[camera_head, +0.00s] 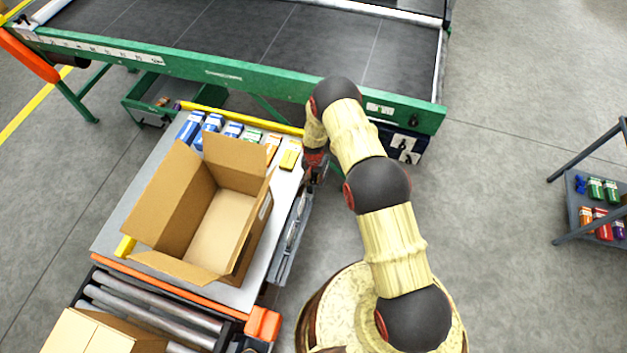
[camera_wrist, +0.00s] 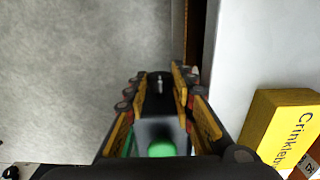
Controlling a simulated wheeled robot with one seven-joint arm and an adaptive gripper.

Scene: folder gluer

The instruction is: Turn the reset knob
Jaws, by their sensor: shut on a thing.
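The reset knob (camera_wrist: 158,84) appears in the wrist view as a dark piece with a pale pointer line, between the tips of my gripper (camera_wrist: 158,90). The yellow-padded fingers stand on either side of it and are shut on it. A grey panel with a round green button (camera_wrist: 161,149) shows between the fingers, nearer the camera. In the head view my gripper (camera_head: 317,172) points down beside the right edge of the packing table; the knob cannot be made out there.
An open cardboard box (camera_head: 222,228) stands on the white table (camera_head: 118,222), with several small cartons (camera_head: 211,124) behind it. A yellow carton (camera_wrist: 283,128) lies right of my gripper in the wrist view. A green-framed conveyor (camera_head: 215,72) runs behind; clear floor (camera_head: 510,120) lies right.

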